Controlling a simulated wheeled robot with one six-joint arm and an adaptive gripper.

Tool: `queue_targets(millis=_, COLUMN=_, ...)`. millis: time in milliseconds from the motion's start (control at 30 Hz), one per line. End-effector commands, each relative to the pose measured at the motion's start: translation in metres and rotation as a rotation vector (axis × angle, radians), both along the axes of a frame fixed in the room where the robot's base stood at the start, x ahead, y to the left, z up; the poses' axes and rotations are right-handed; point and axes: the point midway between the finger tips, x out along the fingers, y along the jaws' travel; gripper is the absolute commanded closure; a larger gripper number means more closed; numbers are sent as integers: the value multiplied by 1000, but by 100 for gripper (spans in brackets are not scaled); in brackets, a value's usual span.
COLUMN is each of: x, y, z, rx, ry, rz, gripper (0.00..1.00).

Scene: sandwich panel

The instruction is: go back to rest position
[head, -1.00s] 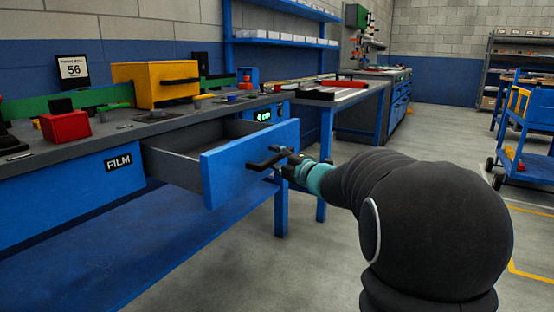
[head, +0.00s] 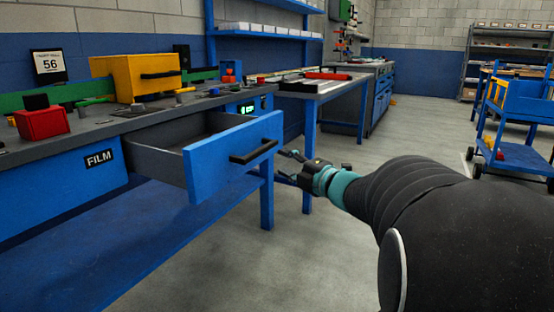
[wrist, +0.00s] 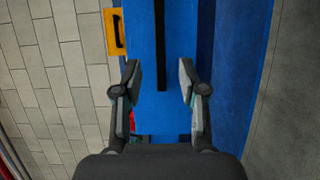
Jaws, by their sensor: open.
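My gripper (head: 288,167) is open and empty in the head view, just to the right of the pulled-out drawer (head: 222,168). It is apart from the drawer's black bar handle (head: 254,151). The drawer stands open under the workbench, with a blue front and grey inside walls. In the wrist view my gripper (wrist: 160,82) shows two spread fingers with nothing between them. The blue drawer front (wrist: 143,105) and its black handle (wrist: 160,50) lie ahead of the fingers.
The workbench (head: 60,146) carries a yellow box (head: 135,78) and a red box (head: 42,122). A side table (head: 315,84) stands behind the drawer. A blue cart (head: 515,125) is at the right. Open grey floor (head: 420,140) lies between.

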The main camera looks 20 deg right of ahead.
Motion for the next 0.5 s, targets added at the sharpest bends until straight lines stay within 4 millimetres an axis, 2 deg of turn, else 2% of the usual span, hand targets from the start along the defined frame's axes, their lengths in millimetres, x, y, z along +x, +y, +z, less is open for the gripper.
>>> queue_targets(millis=167, x=-7, y=-2, z=0, rx=1, ry=-1, rz=1, gripper=58)
queue_targets(millis=500, x=-7, y=-2, z=0, rx=1, ry=0, rz=1, gripper=58)
